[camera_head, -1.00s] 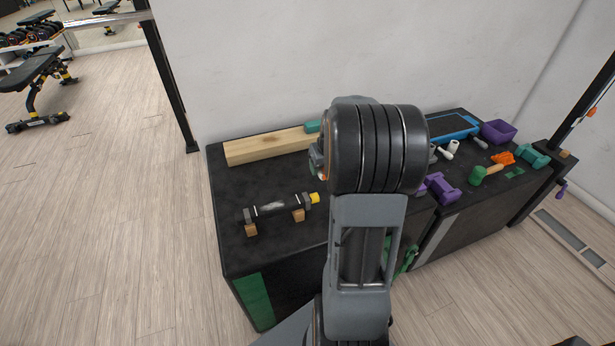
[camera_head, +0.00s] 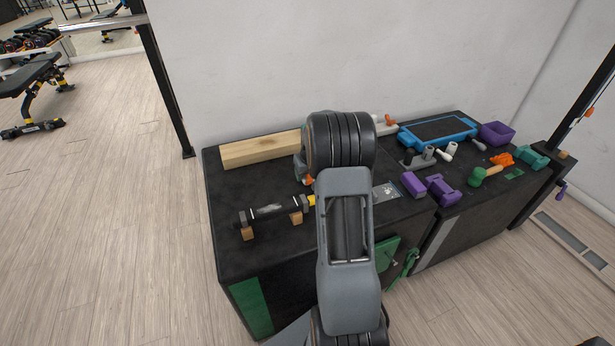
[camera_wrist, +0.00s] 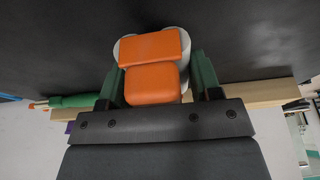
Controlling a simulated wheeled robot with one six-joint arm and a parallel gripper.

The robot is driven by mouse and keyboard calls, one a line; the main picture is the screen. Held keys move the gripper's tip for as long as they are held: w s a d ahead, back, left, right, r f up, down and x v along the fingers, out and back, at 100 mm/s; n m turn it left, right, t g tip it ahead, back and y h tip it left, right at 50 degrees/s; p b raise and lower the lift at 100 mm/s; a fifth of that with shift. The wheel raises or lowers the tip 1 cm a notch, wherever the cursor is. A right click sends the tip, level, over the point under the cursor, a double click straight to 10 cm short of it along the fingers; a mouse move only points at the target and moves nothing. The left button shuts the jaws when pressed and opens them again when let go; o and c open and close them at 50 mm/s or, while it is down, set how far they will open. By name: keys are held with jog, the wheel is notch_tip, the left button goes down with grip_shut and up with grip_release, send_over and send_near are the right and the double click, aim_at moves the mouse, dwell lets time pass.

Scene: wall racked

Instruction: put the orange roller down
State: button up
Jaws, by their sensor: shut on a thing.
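The orange roller (camera_wrist: 152,48) fills the middle of the wrist view, an orange block shape with white rounded parts behind it. My gripper (camera_wrist: 155,70) is shut on it, with a green finger on each side. Black surface shows beyond the roller; I cannot tell whether the roller touches it. In the head view my arm hides most of the gripper, and only a small orange patch (camera_head: 308,181) shows beside my wrist, over the black cabinet top (camera_head: 232,187).
A wooden beam (camera_head: 260,149) lies along the wall. A black dumbbell (camera_head: 268,212) rests on wooden blocks in front. To the right are purple blocks (camera_head: 442,190), a blue-rimmed tray (camera_head: 438,132), a purple bin (camera_head: 497,133) and a green-headed mallet (camera_head: 478,176). Bare top shows between beam and dumbbell.

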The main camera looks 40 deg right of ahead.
jog(key=shift+f, duration=0.5)
jog(key=shift+f, duration=0.1)
jog(key=shift+f+b, duration=0.45)
jog(key=shift+f, duration=0.05)
jog(key=o, duration=1.1)
jog(key=shift+s+a+f, duration=0.1)
jog(key=shift+f, duration=0.1)
jog(key=shift+r, duration=0.1)
